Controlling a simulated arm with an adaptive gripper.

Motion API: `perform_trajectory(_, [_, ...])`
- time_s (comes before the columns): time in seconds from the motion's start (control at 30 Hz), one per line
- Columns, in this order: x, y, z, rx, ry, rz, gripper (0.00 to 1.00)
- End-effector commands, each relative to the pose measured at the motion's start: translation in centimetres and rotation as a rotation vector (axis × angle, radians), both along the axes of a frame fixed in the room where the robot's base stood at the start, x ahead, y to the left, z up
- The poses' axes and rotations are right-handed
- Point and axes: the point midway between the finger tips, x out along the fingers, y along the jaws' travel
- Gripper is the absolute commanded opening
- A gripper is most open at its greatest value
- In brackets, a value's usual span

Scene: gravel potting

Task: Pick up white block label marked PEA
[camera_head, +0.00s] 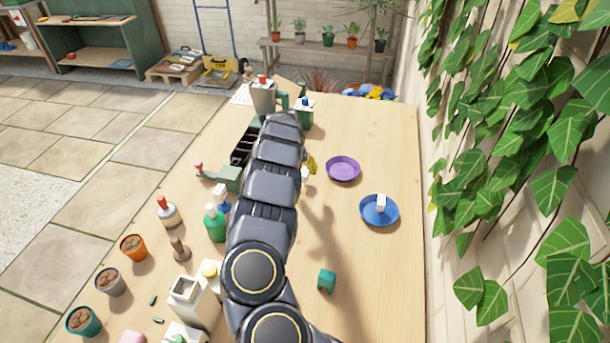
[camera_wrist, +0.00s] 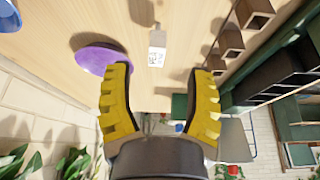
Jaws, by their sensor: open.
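A small white block label (camera_wrist: 157,47) with dark print on one face is in the wrist view, just beyond and between my fingertips. The print is too small to read. My gripper (camera_wrist: 160,72) has two yellow fingers spread wide, with nothing between them. In the head view only a bit of yellow finger (camera_head: 311,164) shows beyond my arm, with a small white piece (camera_head: 305,174) just below it. Another white block (camera_head: 381,202) sits in the blue saucer (camera_head: 367,216); I cannot tell its marking.
A purple saucer (camera_head: 343,169) lies to the right of my gripper and beside the label in the wrist view (camera_wrist: 98,60). A black tray (camera_head: 243,148) is partly hidden by my arm. Bottles and pots crowd the left side. The right table edge is mostly clear.

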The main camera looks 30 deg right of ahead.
Motion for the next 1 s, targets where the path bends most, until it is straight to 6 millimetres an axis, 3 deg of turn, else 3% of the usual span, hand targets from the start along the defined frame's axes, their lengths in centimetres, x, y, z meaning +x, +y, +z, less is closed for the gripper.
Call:
perform_trajectory(0.6, [1.2,-2.2,-5.7,0.001,0.002,0.001,0.54])
perform_trajectory(0.97, [1.4,-2.2,-6.3,0.005,0.001,0.002,0.55])
perform_trajectory(1.0, [1.4,-2.2,-6.3,0.005,0.001,0.002,0.38])
